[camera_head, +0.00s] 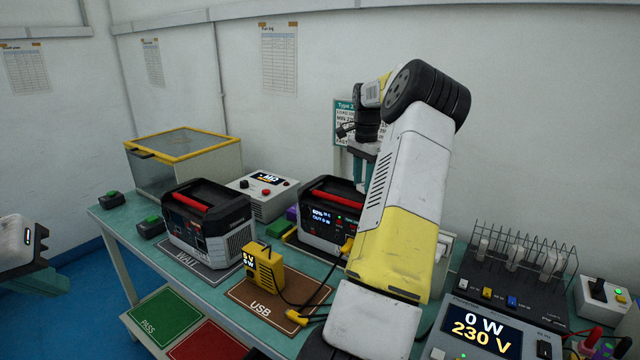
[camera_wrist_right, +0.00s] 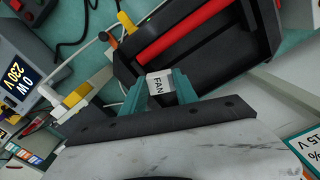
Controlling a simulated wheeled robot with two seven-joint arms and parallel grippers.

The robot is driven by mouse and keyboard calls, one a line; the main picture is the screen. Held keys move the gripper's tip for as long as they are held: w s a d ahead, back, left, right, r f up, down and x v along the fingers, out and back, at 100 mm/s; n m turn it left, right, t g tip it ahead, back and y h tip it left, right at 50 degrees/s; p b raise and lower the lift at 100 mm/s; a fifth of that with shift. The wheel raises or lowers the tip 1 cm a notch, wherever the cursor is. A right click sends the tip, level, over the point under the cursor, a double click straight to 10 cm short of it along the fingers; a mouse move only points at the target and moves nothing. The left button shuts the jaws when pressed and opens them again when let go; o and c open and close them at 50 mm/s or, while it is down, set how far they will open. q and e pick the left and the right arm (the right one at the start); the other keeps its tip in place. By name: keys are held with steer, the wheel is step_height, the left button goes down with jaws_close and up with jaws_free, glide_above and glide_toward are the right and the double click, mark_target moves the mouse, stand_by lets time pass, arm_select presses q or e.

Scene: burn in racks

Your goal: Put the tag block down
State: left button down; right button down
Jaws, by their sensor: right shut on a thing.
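The tag block (camera_wrist_right: 159,88) is small, with a white face that reads FAN and a dark side. My right gripper (camera_wrist_right: 161,94) is shut on it, with teal fingers on both sides. In the right wrist view the block shows in front of the black power station with a red handle (camera_wrist_right: 185,32). I cannot tell its height above the surface below. In the head view my right arm hides the block, and the gripper is partly hidden above the back of the bench. My left gripper (camera_head: 40,278) is at the far left, away from the bench; its jaw opening is unclear.
One power station (camera_head: 207,222) stands on the WAIT mat (camera_head: 192,270), another (camera_head: 322,215) behind the USB mat (camera_head: 240,293). A yellow meter (camera_head: 263,268) with cables is on the USB mat. A clear yellow-framed box (camera_head: 185,165) and a wire rack (camera_head: 520,280) flank the bench.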

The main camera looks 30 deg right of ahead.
glide_above(350, 192)
steer(key=shift+s+f, duration=0.15)
steer(key=shift+f, duration=2)
steer(key=shift+f, duration=0.15)
steer(key=c, duration=0.9)
jaws_free()
steer(key=shift+c, duration=0.2)
